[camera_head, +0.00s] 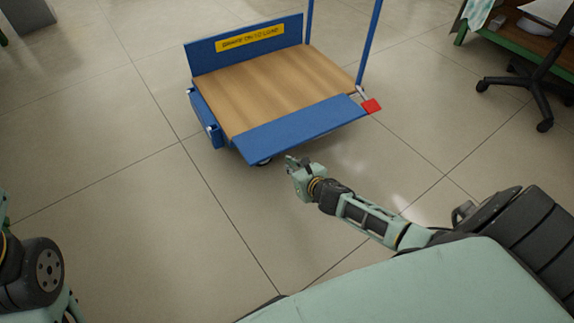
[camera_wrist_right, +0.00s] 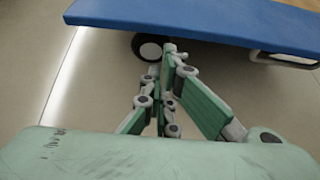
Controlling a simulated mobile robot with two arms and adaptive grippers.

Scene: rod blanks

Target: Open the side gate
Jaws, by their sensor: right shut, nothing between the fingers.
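A blue platform cart with a wooden deck (camera_head: 275,85) stands on the floor ahead. Its near side gate (camera_head: 295,130) is swung outward and lies about level with the deck, sloping slightly. It also shows as a blue panel across the top of the right wrist view (camera_wrist_right: 200,20). The far side gate (camera_head: 245,45) stands upright with a yellow label. My right gripper (camera_head: 291,161) is shut and empty, just outside the near gate's edge and apart from it; its fingertips meet in the right wrist view (camera_wrist_right: 169,58). My left gripper is not in view.
Blue handle posts (camera_head: 370,40) rise at the cart's right end, with a red pedal (camera_head: 372,106) by the near right corner. A caster wheel (camera_wrist_right: 148,47) is under the cart. An office chair (camera_head: 530,85) stands at the right. Tiled floor around the cart is clear.

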